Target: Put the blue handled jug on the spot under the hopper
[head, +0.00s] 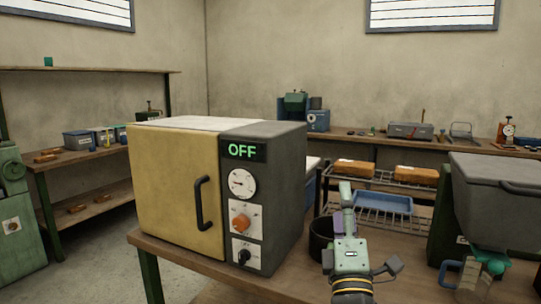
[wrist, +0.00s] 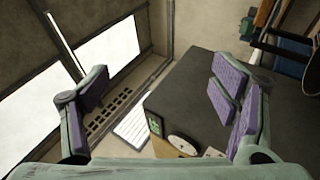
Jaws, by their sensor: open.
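A blue handled jug (head: 470,276) stands at the lower right of the head view, partly cut by the bottom edge. Its loop handle is on its left side. The grey hopper (head: 500,185) is above it, with a green outlet (head: 490,258) overlapping the jug's top. The spot under the hopper is not visible. My gripper (head: 346,215) is left of the jug and apart from it. In the wrist view my gripper (wrist: 160,95) has its purple-padded fingers spread wide with nothing between them. The jug cannot be made out in that view.
A yellow and grey oven (head: 180,185) with an "OFF" display stands on the table left of my gripper. A dark round pot (head: 321,240) is close behind my gripper. A wire rack (head: 375,215) with orange blocks and a blue tray (head: 383,203) stands beyond.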

